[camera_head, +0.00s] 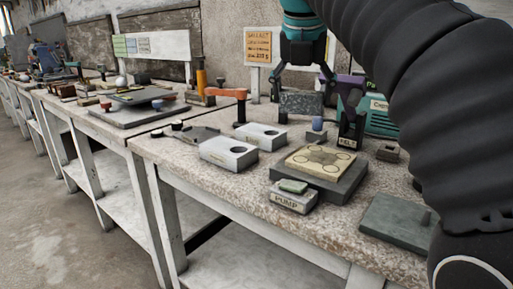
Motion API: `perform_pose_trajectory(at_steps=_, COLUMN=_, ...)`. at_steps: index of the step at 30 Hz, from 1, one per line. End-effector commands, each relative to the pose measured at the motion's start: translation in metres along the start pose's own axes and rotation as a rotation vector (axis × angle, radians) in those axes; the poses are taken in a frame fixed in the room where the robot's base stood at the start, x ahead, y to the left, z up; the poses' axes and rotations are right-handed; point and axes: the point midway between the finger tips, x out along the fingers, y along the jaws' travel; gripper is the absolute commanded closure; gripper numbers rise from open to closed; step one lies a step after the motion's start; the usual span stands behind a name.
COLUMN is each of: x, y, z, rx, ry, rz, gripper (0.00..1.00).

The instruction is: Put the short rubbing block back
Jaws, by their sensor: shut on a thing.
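My gripper (302,93) hangs from the teal wrist at the top centre, over the back of the near bench. Its dark fingers straddle a speckled grey block (300,103), and it is shut on that block. I take this to be the short rubbing block, but no label shows on it. The block looks level; whether it touches the bench behind the other items cannot be told.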

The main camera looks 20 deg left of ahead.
Motion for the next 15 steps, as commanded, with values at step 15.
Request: perform_pose_trajectory(at_steps=15, x=0.055, y=0.09, z=-0.013, rx=0.0, ry=-0.001, rz=-0.001, gripper=0.56)
